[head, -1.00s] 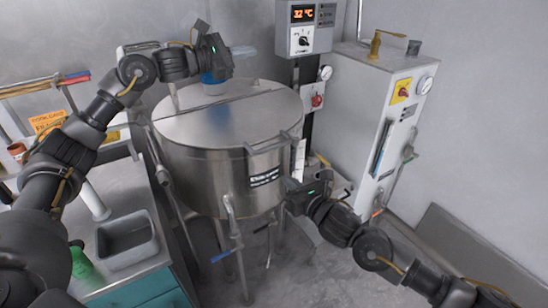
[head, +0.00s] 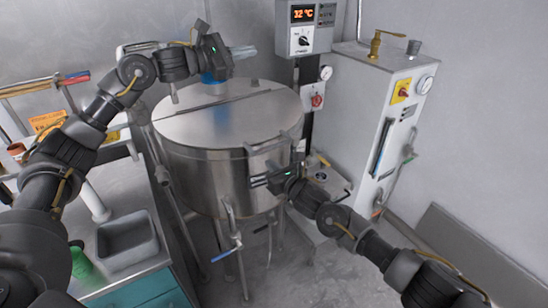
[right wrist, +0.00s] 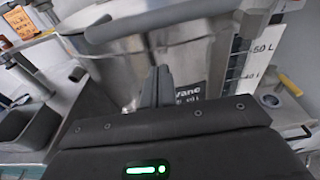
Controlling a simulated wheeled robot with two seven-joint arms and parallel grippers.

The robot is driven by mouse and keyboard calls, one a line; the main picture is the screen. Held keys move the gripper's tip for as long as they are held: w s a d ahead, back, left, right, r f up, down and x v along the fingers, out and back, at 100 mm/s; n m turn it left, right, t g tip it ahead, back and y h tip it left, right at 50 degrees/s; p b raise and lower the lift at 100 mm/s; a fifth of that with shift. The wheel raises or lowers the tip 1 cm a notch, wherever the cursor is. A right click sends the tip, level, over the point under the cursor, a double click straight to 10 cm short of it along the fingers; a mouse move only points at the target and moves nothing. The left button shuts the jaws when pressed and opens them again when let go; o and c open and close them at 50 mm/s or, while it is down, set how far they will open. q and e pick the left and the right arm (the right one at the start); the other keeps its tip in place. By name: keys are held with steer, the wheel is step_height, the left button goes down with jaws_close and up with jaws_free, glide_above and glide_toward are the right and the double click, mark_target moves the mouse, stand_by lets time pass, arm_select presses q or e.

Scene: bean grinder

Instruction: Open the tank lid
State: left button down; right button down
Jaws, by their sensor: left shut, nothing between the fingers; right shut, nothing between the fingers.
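The steel tank (head: 195,180) stands in the middle of the head view with its flat lid (head: 235,122) down. A bar handle (head: 262,149) sits at the lid's front right edge; a grey bar (right wrist: 165,18) crosses the top of the right wrist view. My right gripper (head: 256,181) is shut and empty in front of the tank wall, below the handle and apart from it. Its closed fingers show in the right wrist view (right wrist: 156,88), covering part of the tank's label. My left gripper (head: 243,51) is shut and empty above the lid's back edge.
A control box (head: 303,25) reading 32 °C is behind the tank. A white cabinet (head: 372,120) with a gauge stands at the right. A counter with a grey sink (head: 127,240) is at the left. A blue-handled valve (head: 223,255) hangs below the tank.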

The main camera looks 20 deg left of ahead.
mark_target(271, 148)
steer(key=r, duration=0.4)
steer(key=shift+s+d, duration=0.15)
steer(key=shift+d, duration=0.1)
steer(key=shift+r, duration=1.1)
arm_select(q)
steer(key=c, duration=1.4)
jaws_free()
steer(key=shift+c, duration=0.2)
